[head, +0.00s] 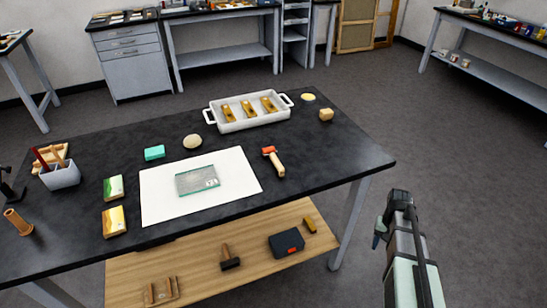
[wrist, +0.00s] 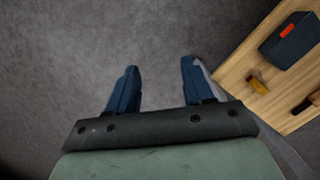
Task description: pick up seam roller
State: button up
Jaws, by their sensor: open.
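The seam roller (head: 273,161) lies on the black tabletop, just right of the white sheet. It has a red-orange head and a pale wooden handle pointing toward the table's front edge. My gripper (head: 379,232) is off the table's right end, over the floor, apart from the roller. In the wrist view my gripper (wrist: 157,78) has its two blue fingers spread with nothing between them. The roller does not show in the wrist view.
A white tray (head: 222,126) with gilt pieces stands behind the roller. A glass piece (head: 197,180) lies on the white sheet (head: 160,205). The black table (head: 335,150) is clear right of the roller. The lower wooden shelf (head: 200,262) holds a dark box (head: 286,243).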

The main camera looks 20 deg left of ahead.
jog(key=w+a+r+t, duration=0.1)
jog(key=w+r, duration=0.5)
jog(key=r, duration=0.4)
jog(key=w+a+r+t, duration=0.1)
jog(key=w+a+r, duration=0.1)
jog(key=w+r, duration=0.55)
notch_tip(320, 180, up, 20)
jog(key=r+n, duration=0.1)
jog(key=n, duration=0.8)
send_over(274, 157)
jog(key=shift+y, duration=0.3)
jog(key=f, duration=0.8)
jog(key=shift+w+d+f, duration=0.1)
jog(key=shift+w+f, duration=0.1)
jog(key=shift+w, duration=0.1)
jog(key=shift+s+f, duration=0.15)
jog(key=shift+f, duration=2.5)
